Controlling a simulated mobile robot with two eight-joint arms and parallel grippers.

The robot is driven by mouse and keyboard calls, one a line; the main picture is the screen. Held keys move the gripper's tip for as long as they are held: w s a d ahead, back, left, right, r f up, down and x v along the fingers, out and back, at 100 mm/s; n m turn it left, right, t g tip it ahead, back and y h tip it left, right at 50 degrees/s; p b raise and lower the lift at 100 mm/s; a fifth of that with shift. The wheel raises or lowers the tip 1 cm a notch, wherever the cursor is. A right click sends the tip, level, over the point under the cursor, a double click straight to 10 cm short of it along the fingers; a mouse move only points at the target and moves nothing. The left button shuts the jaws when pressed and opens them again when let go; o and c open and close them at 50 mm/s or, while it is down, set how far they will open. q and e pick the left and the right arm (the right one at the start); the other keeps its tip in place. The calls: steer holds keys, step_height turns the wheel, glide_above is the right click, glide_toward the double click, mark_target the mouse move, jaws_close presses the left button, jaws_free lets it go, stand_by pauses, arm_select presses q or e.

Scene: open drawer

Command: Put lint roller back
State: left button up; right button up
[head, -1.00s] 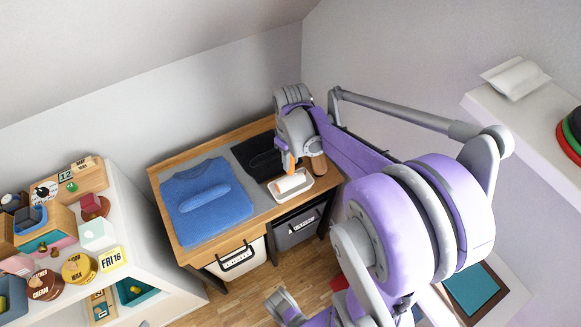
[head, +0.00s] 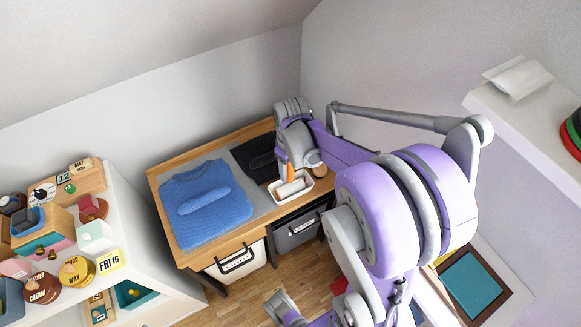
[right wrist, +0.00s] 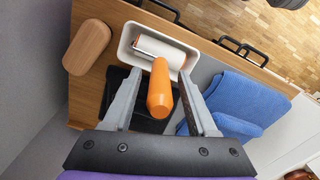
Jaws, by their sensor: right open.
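The lint roller has a white roll (right wrist: 172,50) and an orange handle (right wrist: 160,90). In the right wrist view its roll lies in a small white tray (right wrist: 126,48) and the handle sticks out toward my gripper. In the head view the roller (head: 291,188) and tray (head: 306,196) show at the desk's front right. My right gripper (right wrist: 160,80) is open, with one finger on each side of the handle and gaps visible. In the head view my right wrist (head: 300,150) hangs over the tray and partly hides it.
The wooden desk (head: 165,215) carries a folded blue garment (head: 205,205), a black cloth (head: 250,160) and a brown wooden block (right wrist: 88,47) beside the tray. Two bins (head: 238,262) (head: 297,233) stand below its front edge. A cluttered white shelf (head: 150,265) stands left.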

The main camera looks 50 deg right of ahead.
steer(key=shift+r, duration=0.25)
step_height(320, 180, up, 11)
steer(key=shift+r+p, duration=0.2)
steer(key=shift+p, duration=0.8)
steer(key=shift+s+a+r, duration=0.1)
steer(key=shift+a, duration=0.2)
steer(key=s+a+f+t, duration=0.2)
steer(key=s+a, duration=0.1)
steer(key=a, duration=0.6)
steer(key=s+a+f+t, duration=0.3)
steer(key=s+a, duration=0.1)
steer(key=a, duration=0.4)
steer(key=shift+s+a+f, duration=0.15)
steer(key=shift+a+f, duration=0.05)
steer(key=shift+a, duration=0.15)
